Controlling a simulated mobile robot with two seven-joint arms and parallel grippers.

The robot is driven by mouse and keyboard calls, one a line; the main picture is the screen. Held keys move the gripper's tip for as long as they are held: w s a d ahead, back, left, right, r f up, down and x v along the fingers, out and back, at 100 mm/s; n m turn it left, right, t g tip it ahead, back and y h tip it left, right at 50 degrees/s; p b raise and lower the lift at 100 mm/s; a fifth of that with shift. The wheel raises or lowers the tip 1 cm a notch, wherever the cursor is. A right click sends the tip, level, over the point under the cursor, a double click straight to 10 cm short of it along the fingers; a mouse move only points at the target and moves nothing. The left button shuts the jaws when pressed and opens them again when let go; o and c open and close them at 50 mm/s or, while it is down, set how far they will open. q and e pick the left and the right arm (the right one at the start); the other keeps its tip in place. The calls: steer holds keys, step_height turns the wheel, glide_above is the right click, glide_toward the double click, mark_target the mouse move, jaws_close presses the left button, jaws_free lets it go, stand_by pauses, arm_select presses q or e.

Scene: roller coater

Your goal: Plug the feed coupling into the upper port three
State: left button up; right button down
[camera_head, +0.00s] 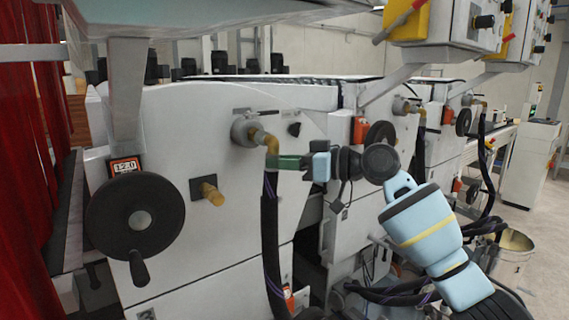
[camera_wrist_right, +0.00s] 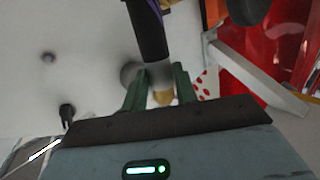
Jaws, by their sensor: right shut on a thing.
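The feed coupling (camera_head: 271,146) is a brass elbow with a black hose (camera_head: 270,240) hanging below it. My right gripper (camera_head: 274,161) has its green fingers shut on the coupling, coming from the right. The elbow's upper end meets the round grey upper port (camera_head: 240,131) on the white machine panel; I cannot tell how deep it sits, and no port number is readable. In the right wrist view the brass coupling (camera_wrist_right: 163,97) shows between the green fingers (camera_wrist_right: 160,84), with the grey port (camera_wrist_right: 130,73) just behind. My left gripper is not in view.
A brass stub on a dark square plate (camera_head: 204,192) sits lower on the same panel. A black handwheel (camera_head: 136,217) stands out at the left. Another black handwheel (camera_head: 380,138) and a red-orange box (camera_head: 359,129) are to the right, beyond my arm.

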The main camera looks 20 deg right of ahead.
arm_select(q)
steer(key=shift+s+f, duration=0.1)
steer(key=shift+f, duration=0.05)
arm_select(e)
steer(key=shift+w+a, duration=0.15)
steer(key=shift+w, duration=0.1)
steer(key=shift+r, duration=0.1)
steer(key=c, duration=1.1)
jaws_free()
steer(key=shift+c, duration=0.2)
steer(key=shift+o, duration=0.6)
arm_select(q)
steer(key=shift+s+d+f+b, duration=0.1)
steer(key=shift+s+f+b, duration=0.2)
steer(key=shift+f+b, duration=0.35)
arm_select(e)
steer(key=v, duration=0.8)
